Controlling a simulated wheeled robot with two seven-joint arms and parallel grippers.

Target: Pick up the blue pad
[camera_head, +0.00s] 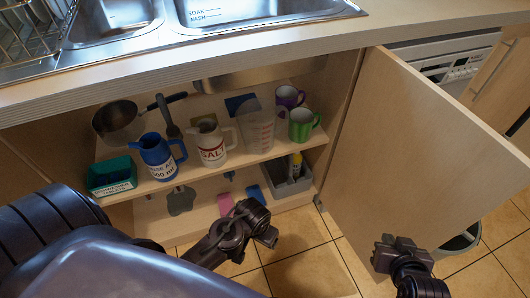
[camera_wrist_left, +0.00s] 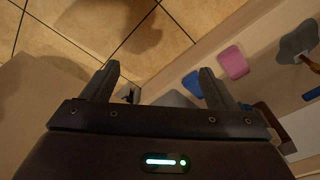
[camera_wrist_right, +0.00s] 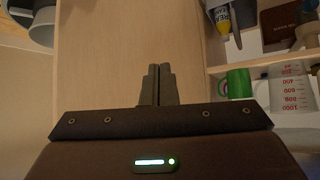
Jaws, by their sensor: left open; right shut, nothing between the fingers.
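The blue pad (camera_head: 253,193) lies on the cabinet's bottom board, between a pink pad (camera_head: 226,203) and a grey caddy (camera_head: 290,184). In the left wrist view the blue pad (camera_wrist_left: 192,84) shows just left of the pink pad, partly behind a finger. My left gripper (camera_head: 268,236) is open and empty, in front of the cabinet and apart from the pad. Its fingers also show in the left wrist view (camera_wrist_left: 160,68). My right gripper (camera_head: 384,250) is shut and empty by the open door; its closed fingers show in the right wrist view (camera_wrist_right: 159,70).
The open cabinet door (camera_head: 420,150) stands at the right. The upper shelf (camera_head: 170,182) above the pads holds a blue jug (camera_head: 157,158), a white salt jug (camera_head: 211,146), mugs and a measuring jug. A grey-green scraper (camera_head: 181,201) is left on the bottom board. Tiled floor lies in front.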

